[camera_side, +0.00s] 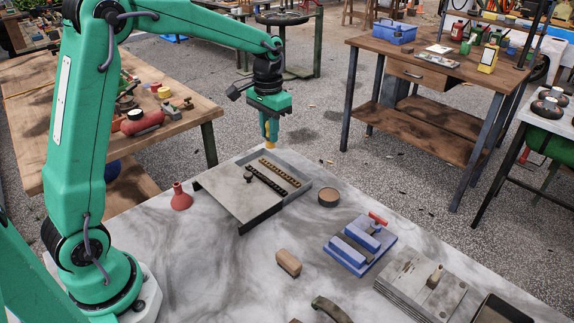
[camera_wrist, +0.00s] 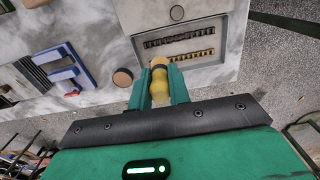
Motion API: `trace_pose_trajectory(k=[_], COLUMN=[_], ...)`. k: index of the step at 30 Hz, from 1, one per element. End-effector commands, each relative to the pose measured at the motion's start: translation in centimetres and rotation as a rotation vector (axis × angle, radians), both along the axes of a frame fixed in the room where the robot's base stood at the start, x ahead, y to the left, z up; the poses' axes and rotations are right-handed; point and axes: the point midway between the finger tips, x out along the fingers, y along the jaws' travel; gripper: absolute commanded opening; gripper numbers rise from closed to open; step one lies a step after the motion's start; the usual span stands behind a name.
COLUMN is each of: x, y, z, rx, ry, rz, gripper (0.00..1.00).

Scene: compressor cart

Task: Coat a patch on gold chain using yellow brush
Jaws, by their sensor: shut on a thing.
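My gripper (camera_side: 270,118) is shut on the yellow brush (camera_side: 270,132) and holds it, pointing down, above the far end of a grey metal tray (camera_side: 297,205). In the wrist view the brush (camera_wrist: 159,88) sits between the two green fingers of my gripper (camera_wrist: 160,86). The gold chain (camera_side: 280,172) lies straight in the tray, beside a dark chain (camera_side: 266,180). In the wrist view the gold chain (camera_wrist: 190,59) and the dark chain (camera_wrist: 180,40) show just right of the brush. The brush tip appears apart from the gold chain.
A flat plate with a dark knob (camera_side: 248,177) lies beside the chains. A red funnel (camera_side: 181,198), a round brown-topped tin (camera_side: 328,196), a wooden block (camera_side: 288,262) and a blue vise (camera_side: 360,245) stand on the marbled tabletop (camera_side: 225,270). The tabletop between them is clear.

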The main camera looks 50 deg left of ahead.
Motion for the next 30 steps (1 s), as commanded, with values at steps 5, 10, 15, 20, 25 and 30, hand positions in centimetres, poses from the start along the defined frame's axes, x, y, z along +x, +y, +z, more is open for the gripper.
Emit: trace_pose_trajectory(k=[5, 10, 15, 20, 25, 30], x=[2.7, 4.6, 5.7, 6.2, 6.3, 6.3], y=[3.9, 7.6, 10.4, 11.9, 12.3, 12.2], z=[-1.7, -3.3, -4.7, -5.4, -5.5, -5.8], rx=[0.000, 0.000, 0.000, 0.000, 0.000, 0.000], ry=[0.001, 0.001, 0.001, 0.000, 0.000, 0.000], rz=[0.004, 0.003, 0.002, 0.000, -0.001, -0.001], gripper=[0.00, 0.00, 0.00, 0.00, 0.00, 0.00])
